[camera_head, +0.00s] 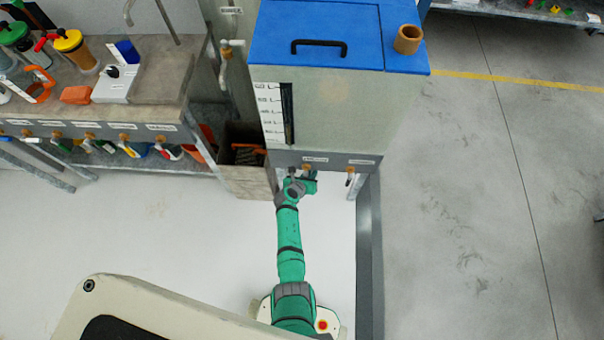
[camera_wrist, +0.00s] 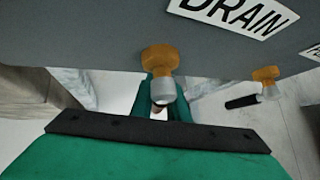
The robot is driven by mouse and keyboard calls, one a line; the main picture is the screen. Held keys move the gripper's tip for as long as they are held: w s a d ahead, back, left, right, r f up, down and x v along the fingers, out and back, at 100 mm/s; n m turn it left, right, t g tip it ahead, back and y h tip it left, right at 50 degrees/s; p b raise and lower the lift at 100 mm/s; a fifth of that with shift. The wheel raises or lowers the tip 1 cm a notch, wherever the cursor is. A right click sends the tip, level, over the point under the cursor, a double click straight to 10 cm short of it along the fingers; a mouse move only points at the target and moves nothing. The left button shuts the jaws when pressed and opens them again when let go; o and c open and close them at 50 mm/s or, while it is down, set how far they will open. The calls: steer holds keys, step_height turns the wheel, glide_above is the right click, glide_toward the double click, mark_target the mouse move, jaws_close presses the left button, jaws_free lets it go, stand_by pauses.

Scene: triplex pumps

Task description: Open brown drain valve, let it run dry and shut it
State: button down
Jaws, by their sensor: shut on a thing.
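The brown drain valve (camera_wrist: 161,62) hangs under the grey panel beside a white DRAIN label (camera_wrist: 232,12) in the wrist view. Its grey lower part points down between my fingers. In the head view the valve (camera_head: 306,167) is small, under the front of the blue-lidded tank (camera_head: 335,110). My green gripper (camera_head: 300,183) is right below it; in the wrist view my gripper (camera_wrist: 160,108) has a black-edged near finger and a green far finger. It is shut at the valve, around its handle area. The handle itself is mostly hidden, so its angle cannot be told. No flowing liquid shows.
A second brown valve (camera_wrist: 266,74) with a black handle hangs to the right. A level gauge (camera_head: 287,112) is on the tank front. An open-topped bin (camera_head: 243,160) stands left of the tank, near my gripper. A cluttered bench (camera_head: 150,95) is further left.

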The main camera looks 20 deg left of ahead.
steer(key=shift+d, duration=0.1)
steer(key=c, duration=1.7)
jaws_free()
steer(key=v, duration=1.1)
steer(key=shift+f, duration=0.1)
